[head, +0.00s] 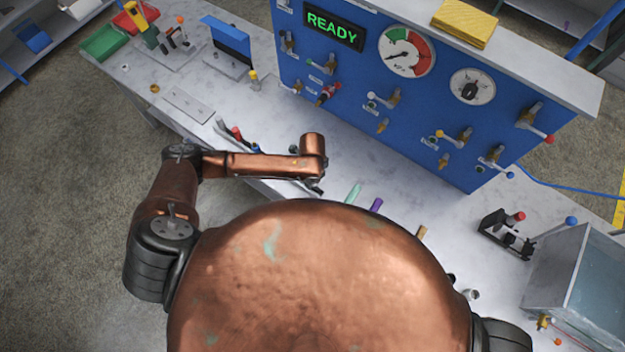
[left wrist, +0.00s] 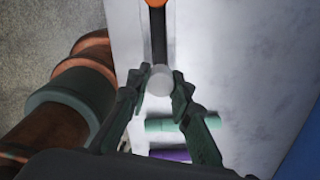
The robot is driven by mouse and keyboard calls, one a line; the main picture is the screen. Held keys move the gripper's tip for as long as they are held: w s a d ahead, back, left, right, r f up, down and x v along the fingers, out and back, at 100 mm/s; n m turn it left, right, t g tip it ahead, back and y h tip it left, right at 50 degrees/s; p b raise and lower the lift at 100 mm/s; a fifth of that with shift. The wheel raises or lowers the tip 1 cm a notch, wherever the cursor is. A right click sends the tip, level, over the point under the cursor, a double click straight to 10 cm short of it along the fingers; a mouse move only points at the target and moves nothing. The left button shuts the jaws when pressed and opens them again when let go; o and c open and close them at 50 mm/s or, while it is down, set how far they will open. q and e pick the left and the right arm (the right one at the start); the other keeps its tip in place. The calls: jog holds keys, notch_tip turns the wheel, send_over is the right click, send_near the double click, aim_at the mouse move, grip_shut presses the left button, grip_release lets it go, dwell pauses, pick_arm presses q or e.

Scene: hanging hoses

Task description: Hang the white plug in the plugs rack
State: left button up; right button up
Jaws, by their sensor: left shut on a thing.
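The white plug (left wrist: 160,82) shows in the left wrist view as a pale round end between my left gripper's fingers (left wrist: 159,92). The fingers are shut on it, and their lower parts hide some of what lies below. In the head view my left gripper (head: 316,186) is at the table's front edge, pointing down, and the plug in it cannot be made out. My right gripper is not in view. I cannot tell for sure which fixture is the plugs rack; several coloured plug-like ends, one red (head: 237,133), stand along the table's front edge at the left.
A teal piece (head: 353,193) and a purple piece (head: 376,205) lie close right of my left gripper. The blue panel (head: 330,80) with valves and gauges stands behind. A clear tank (head: 585,275) is at the right. The table (head: 340,150) is bare before the panel.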

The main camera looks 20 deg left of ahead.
pick_arm(q)
jog(key=shift+p, duration=0.3)
dwell(0.7)
jog(key=shift+p, duration=0.75)
dwell(0.7)
jog(key=shift+f+b, duration=0.8)
jog(key=shift+f, duration=0.9)
jog(key=o, duration=1.1)
jog(key=shift+r, duration=0.2)
notch_tip(320, 180, up, 12)
jog(key=shift+f, duration=0.15)
